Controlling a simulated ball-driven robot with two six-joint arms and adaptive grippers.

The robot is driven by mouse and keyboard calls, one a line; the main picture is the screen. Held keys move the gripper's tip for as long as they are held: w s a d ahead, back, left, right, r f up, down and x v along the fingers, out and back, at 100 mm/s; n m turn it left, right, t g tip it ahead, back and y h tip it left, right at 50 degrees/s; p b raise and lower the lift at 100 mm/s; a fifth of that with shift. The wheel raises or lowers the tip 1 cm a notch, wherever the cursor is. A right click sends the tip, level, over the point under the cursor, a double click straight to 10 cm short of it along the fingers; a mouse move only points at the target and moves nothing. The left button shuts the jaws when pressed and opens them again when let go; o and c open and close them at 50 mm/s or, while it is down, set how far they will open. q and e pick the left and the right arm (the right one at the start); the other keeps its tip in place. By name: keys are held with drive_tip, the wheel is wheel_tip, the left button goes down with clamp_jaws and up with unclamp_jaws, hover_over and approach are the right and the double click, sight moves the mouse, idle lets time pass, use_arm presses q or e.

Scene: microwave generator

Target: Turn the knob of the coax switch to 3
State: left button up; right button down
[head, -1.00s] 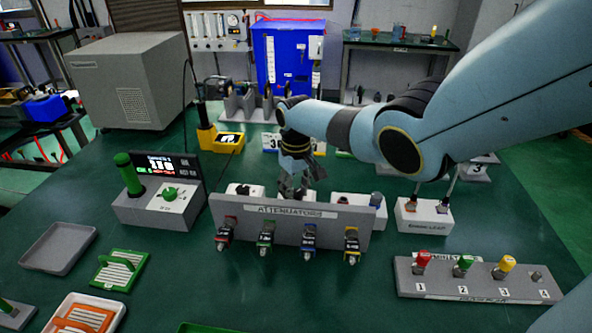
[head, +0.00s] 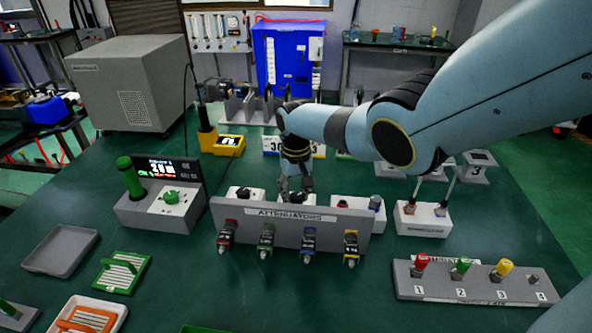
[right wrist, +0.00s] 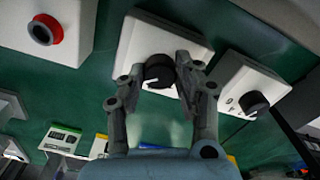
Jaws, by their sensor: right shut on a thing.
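A black round knob with a white pointer mark (right wrist: 152,83) sits on a white box (right wrist: 190,45) in the right wrist view. I take this for the coax switch, but I cannot read its label or position numbers. My right gripper (right wrist: 163,74) is shut on this knob, one finger on each side. My left gripper is not in view.
Boxes with a black knob (right wrist: 254,102) and a red-ringed knob (right wrist: 45,30) flank the held one. The rack's front carries several coloured attenuators. A device with a display (head: 158,168) stands left, and a numbered rack (head: 475,282) at front right.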

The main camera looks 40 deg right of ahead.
sight(296, 196)
drive_tip(key=c, duration=0.9)
unclamp_jaws()
drive_tip(key=shift+c, duration=0.2)
drive_tip(key=shift+r, duration=0.1)
wheel_tip(296, 196, up, 12)
